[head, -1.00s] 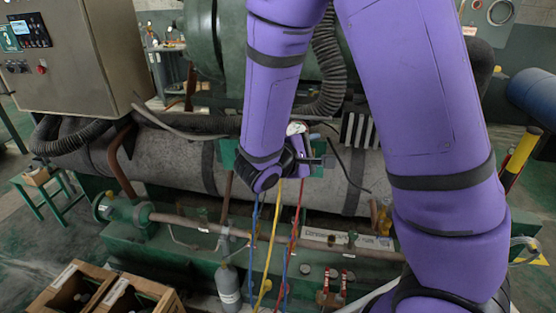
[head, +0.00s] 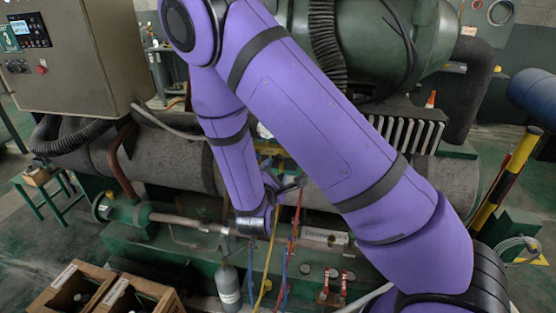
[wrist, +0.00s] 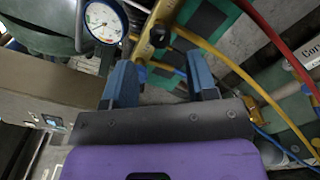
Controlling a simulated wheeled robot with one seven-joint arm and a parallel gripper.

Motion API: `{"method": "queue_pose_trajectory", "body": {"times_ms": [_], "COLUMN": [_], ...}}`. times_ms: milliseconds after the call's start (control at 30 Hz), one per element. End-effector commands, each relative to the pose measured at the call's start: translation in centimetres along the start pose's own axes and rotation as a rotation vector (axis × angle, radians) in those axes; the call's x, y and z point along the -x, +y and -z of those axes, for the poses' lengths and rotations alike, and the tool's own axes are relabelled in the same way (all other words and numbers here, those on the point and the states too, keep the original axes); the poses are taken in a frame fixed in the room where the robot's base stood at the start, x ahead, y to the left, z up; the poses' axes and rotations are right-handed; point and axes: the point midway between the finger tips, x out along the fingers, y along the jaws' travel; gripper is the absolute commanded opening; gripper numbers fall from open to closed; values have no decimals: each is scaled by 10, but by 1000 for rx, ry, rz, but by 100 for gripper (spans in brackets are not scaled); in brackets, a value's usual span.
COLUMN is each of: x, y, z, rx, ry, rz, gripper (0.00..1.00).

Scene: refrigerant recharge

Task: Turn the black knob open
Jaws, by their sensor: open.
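The black knob (wrist: 160,36) shows near the top of the wrist view, on a yellow manifold body (wrist: 144,50). A round dial gauge (wrist: 103,20) sits left of it. My gripper (wrist: 161,78) has its two blue fingers spread apart, with nothing held between them. The knob lies beyond the fingertips, and I see no contact. In the head view my gripper (head: 290,186) is in front of the machine, just below the manifold (head: 270,148). My arm hides much of the manifold there, and I cannot make out the knob.
Yellow (head: 268,265), red (head: 294,235) and blue hoses hang below the manifold. A grey cylinder (head: 228,287) stands at the front. A control cabinet (head: 75,60) is at upper left.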

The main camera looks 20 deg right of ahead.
Motion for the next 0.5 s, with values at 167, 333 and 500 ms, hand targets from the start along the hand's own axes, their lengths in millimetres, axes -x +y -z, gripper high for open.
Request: {"method": "queue_pose_trajectory", "body": {"times_ms": [167, 333, 500], "x": [-32, -54, -64], "y": [0, 0, 0], "z": [-1, 0, -1], "rx": [-2, -1, 0], "ry": [-3, -2, -1], "rz": [1, 1, 1], "gripper": [53, 53, 53]}}
